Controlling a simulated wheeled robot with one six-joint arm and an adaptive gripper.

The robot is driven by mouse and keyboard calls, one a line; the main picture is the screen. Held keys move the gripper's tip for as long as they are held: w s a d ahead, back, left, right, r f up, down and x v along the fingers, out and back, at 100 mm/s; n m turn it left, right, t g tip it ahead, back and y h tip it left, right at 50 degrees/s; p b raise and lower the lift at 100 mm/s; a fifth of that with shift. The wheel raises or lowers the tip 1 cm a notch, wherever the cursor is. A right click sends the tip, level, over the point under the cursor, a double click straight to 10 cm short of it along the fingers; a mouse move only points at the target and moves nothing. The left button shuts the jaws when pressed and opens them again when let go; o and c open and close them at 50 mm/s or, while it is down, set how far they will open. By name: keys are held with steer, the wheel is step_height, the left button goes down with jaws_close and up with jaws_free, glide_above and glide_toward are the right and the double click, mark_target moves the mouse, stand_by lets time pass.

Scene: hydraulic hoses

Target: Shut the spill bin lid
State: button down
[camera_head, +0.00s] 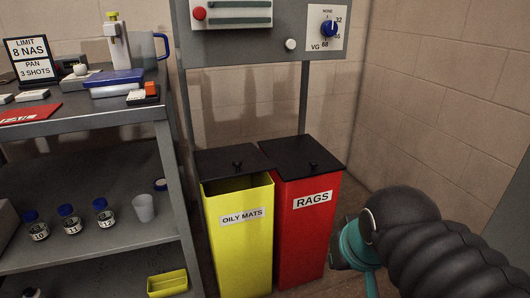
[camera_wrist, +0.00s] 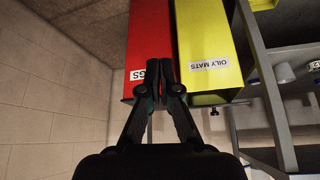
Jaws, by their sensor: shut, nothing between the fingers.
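Two tall bins stand side by side: a yellow one labelled OILY MATS (camera_head: 240,245) and a red one labelled RAGS (camera_head: 302,240). The yellow bin's black lid (camera_head: 222,161) looks raised at its front, with yellow inner wall showing beneath it; it has a small black knob. The red bin's black lid (camera_head: 300,153) looks down on its rim. In the wrist view, where the bins appear upside down, my gripper (camera_wrist: 162,78) is shut and empty, in front of the red bin (camera_wrist: 150,40) and left of the yellow bin (camera_wrist: 205,45). Contact cannot be told.
A grey shelf unit (camera_head: 95,125) stands left of the bins, with bottles, a cup and a yellow tray (camera_head: 167,283). A grey panel with a blue dial (camera_head: 329,28) rises behind the bins. A block wall (camera_head: 430,120) bounds the right.

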steer(key=w+a+r+n+y, duration=0.1)
steer(key=w+a+r, duration=0.4)
steer(key=w, duration=0.5)
steer(key=w+a+r+n+t, duration=0.1)
steer(key=w+a+r, duration=0.4)
steer(key=w, duration=0.5)
steer(key=w+a+r+n+y, duration=0.1)
steer(key=w+a+r, duration=0.4)
steer(key=w, duration=0.5)
steer(key=x, duration=0.7)
steer(key=a+b+x, duration=0.1)
steer(key=x, duration=0.3)
steer(key=shift+s+a+f, duration=0.1)
steer(key=shift+s+f, duration=0.2)
steer(key=shift+f, duration=0.05)
steer(key=shift+s+f, duration=0.15)
steer(key=shift+f, duration=0.4)
steer(key=shift+s+f, duration=0.15)
steer(key=shift+f, duration=0.45)
steer(key=shift+f+b, duration=0.3)
steer(key=shift+f, duration=0.35)
